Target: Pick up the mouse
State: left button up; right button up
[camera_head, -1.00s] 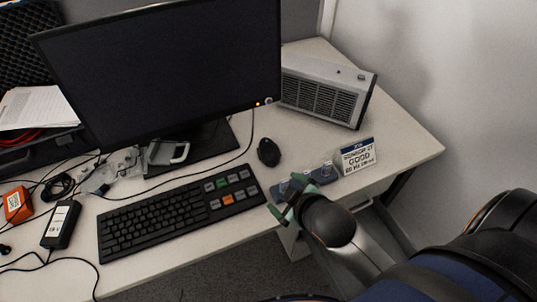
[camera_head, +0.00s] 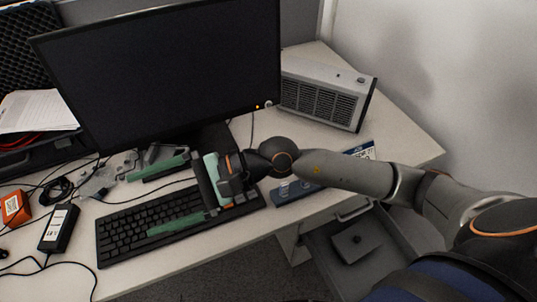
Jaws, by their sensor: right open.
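My right gripper (camera_head: 139,206) is open, with its two green fingers spread and pointing left. It is over the black keyboard (camera_head: 125,230), one finger near the keyboard's back edge and one across its keys. Nothing shows between the fingers except keys and desk. The black mouse does not show now; my right wrist and forearm cover the spot right of the keyboard where it lay a second ago. My left gripper is out of view.
A large monitor (camera_head: 165,75) stands behind the keyboard. A grey vented box (camera_head: 320,95) is at the back right. A dark blue holder (camera_head: 290,190) lies at the desk's front edge. A black adapter (camera_head: 59,228) and cables are at left. The desk's right corner (camera_head: 415,145) is clear.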

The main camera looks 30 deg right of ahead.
jog(key=w+d+f+n+h, duration=0.5)
jog(key=d+f+n+h, duration=0.2)
jog(key=d+f+h, duration=0.35)
jog(key=w+d+f+n+t+h, duration=0.1)
jog(key=w+d+h, duration=0.2)
jog(key=d, duration=0.6)
jog(key=w+d+f+n+h, duration=0.1)
jog(key=w+d+h, duration=0.15)
jog(key=d, duration=0.55)
jog(key=shift+h, duration=0.4)
jog(key=x, duration=0.6)
jog(key=shift+d, duration=0.15)
jog(key=shift+x, duration=2.8)
jog(key=shift+s+d, duration=0.1)
jog(key=shift+c, duration=0.4)
jog(key=c, duration=1.3)
